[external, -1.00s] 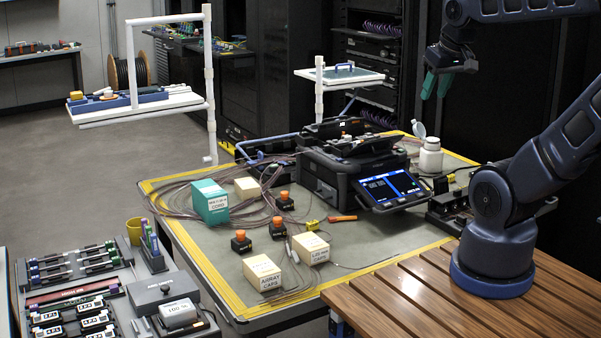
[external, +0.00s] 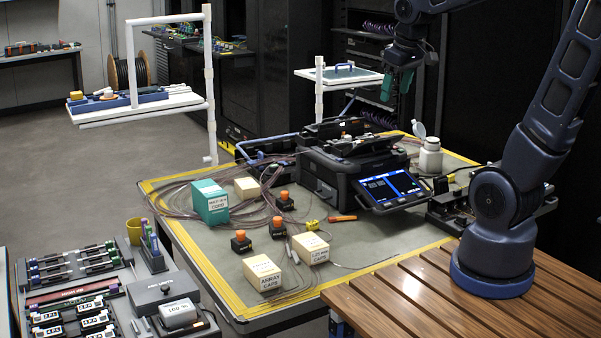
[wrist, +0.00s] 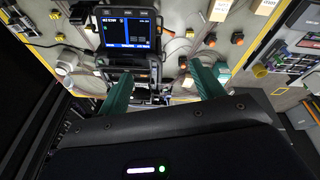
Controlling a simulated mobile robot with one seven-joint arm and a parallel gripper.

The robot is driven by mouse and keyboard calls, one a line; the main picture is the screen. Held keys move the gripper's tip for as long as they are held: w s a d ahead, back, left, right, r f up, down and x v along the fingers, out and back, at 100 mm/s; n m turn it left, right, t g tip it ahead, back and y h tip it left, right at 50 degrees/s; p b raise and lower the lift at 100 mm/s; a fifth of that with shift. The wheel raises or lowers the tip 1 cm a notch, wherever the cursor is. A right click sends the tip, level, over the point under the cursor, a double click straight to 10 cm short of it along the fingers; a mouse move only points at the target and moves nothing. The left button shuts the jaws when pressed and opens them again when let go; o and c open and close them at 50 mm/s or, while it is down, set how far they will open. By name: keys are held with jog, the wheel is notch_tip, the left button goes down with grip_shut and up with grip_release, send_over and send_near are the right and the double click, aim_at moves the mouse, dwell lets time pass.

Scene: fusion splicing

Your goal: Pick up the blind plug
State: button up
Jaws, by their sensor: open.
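My gripper (external: 396,84) is open and empty, high above the back right of the work mat, behind the splicer. Its two green fingers stand wide apart in the wrist view (wrist: 160,72). I cannot tell for sure which small part is the blind plug. Candidates are several black blocks with orange tops, such as one at the front (external: 241,242), one in the middle (external: 278,228) and one behind (external: 284,201). A small yellow piece (external: 312,225) and an orange piece (external: 342,218) lie near them. All are well away from the fingers.
The black splicer (external: 345,165) with a lit screen (external: 392,188) stands mid-mat. A white bottle (external: 430,158) is right of it. Labelled boxes, a green one (external: 209,203) and a cream one (external: 263,274), and loose fibres crowd the left. White stands rise behind.

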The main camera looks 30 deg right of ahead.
jog(key=w+a+f+n+g, duration=0.1)
jog(key=w+a+f+n, duration=0.1)
jog(key=w+a, duration=0.15)
jog(key=w+a+f+n, duration=0.1)
jog(key=w+a+f, duration=0.15)
jog(key=w, duration=0.25)
jog(key=n+g+h, duration=0.1)
jog(key=n+g, duration=0.2)
jog(key=n, duration=0.4)
send_over(277, 218)
jog(key=w, duration=0.1)
notch_tip(277, 218, down, 25)
notch_tip(277, 218, down, 5)
jog(key=shift+s+a, duration=0.1)
jog(key=shift+a, duration=0.05)
jog(key=shift+s+d+f, duration=0.1)
jog(key=shift+s+f, duration=0.05)
jog(key=shift+f, duration=0.7)
jog(key=shift+s+d+f, duration=0.1)
jog(key=shift+f, duration=0.8)
jog(key=shift+s+d+f, duration=0.1)
jog(key=shift+s+f, duration=0.05)
jog(key=shift+f, duration=0.7)
jog(key=shift+c, duration=0.2)
jog(key=c, duration=1.1)
